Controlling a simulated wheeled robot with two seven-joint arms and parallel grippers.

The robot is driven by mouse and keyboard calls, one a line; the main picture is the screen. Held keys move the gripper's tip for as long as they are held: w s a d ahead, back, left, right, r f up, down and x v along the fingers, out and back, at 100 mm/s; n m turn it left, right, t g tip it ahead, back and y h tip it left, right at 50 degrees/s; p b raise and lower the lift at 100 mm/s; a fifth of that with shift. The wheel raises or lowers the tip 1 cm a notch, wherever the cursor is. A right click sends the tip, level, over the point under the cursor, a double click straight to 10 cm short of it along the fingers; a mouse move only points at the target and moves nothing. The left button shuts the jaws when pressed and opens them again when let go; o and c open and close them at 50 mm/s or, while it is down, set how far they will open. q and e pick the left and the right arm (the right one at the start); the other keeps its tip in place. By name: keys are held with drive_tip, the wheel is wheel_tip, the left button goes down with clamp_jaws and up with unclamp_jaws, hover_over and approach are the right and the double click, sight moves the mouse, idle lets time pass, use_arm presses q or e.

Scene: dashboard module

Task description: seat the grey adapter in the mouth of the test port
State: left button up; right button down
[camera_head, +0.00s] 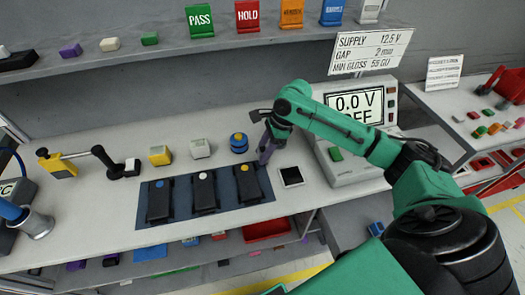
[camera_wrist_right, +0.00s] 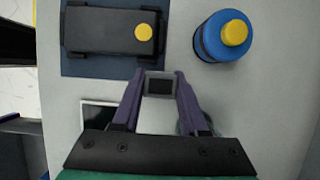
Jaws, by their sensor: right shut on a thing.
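My right gripper (camera_head: 264,160) is low over the bench, just right of the blue mat. In the right wrist view its purple fingers (camera_wrist_right: 160,88) are shut on a small grey block with a dark square face, which looks like the grey adapter (camera_wrist_right: 160,78). The adapter is hard to make out in the head view. The gripper is near the yellow-dotted black module (camera_head: 248,187), which also shows in the wrist view (camera_wrist_right: 95,32). I cannot tell for sure which thing is the test port. My left gripper is not in view.
A blue knob-like cylinder (camera_head: 239,143) stands close by, behind the gripper. A white-framed black square (camera_head: 291,177) lies to the right. The supply unit (camera_head: 355,150) stands further right. Yellow (camera_head: 160,155) and white (camera_head: 200,148) blocks stand behind the mat (camera_head: 143,212).

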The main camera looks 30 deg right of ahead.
drive_tip(key=shift+c, duration=2.2)
unclamp_jaws()
